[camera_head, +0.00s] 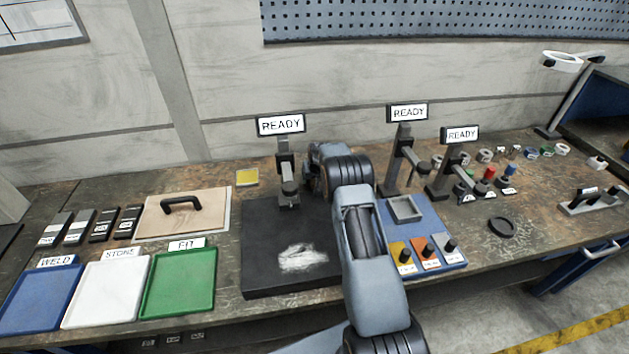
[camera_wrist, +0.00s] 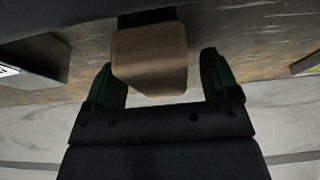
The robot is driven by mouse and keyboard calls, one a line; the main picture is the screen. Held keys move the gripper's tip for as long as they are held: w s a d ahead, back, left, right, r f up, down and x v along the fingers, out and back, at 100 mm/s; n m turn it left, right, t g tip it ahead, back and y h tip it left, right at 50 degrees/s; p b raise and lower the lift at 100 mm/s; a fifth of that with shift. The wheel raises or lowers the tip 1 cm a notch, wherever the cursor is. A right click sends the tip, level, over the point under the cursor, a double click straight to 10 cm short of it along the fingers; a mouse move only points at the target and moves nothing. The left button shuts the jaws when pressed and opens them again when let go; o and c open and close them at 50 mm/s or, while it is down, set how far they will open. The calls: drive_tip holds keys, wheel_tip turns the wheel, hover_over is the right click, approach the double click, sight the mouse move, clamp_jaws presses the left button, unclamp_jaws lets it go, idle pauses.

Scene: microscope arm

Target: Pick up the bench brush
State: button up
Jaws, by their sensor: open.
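In the wrist view, a tan wooden block with a dark part behind it, which looks like the bench brush (camera_wrist: 150,58), sits between the two green fingers of my gripper (camera_wrist: 159,62). The gripper is open, with a visible gap on the right side of the block; the left finger is close to it, and I cannot tell whether they touch. In the head view my arm hides the brush and most of the gripper.
A black plate (camera_head: 262,225) with a white powdery patch (camera_head: 302,258) lies left of my arm. Microscope-like stands with READY signs (camera_head: 281,125) rise nearby. A blue mat (camera_head: 428,218) with a grey tray (camera_head: 405,208) is right. WELD, STONE and FIT trays (camera_head: 180,282) are left.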

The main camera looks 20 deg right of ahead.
drive_tip(key=shift+c, duration=0.5)
drive_tip(key=c, duration=0.9)
drive_tip(key=shift+r, duration=0.1)
drive_tip(key=shift+c, duration=0.2)
drive_tip(key=shift+r+p, duration=0.3)
drive_tip(key=shift+p, duration=0.45)
drive_tip(key=shift+r+b, duration=0.2)
drive_tip(key=shift+b, duration=0.3)
drive_tip(key=shift+w+r+b, duration=0.1)
drive_tip(key=shift+r+b, duration=0.55)
drive_tip(key=shift+r, duration=0.25)
drive_tip(key=s+d+r+b, duration=0.3)
drive_tip(key=s+d+r, duration=0.4)
drive_tip(key=s+r, duration=0.3)
drive_tip(key=shift+s+d+r+b, duration=0.25)
drive_tip(key=shift+s+d+b, duration=0.1)
drive_tip(key=shift+s, duration=0.6)
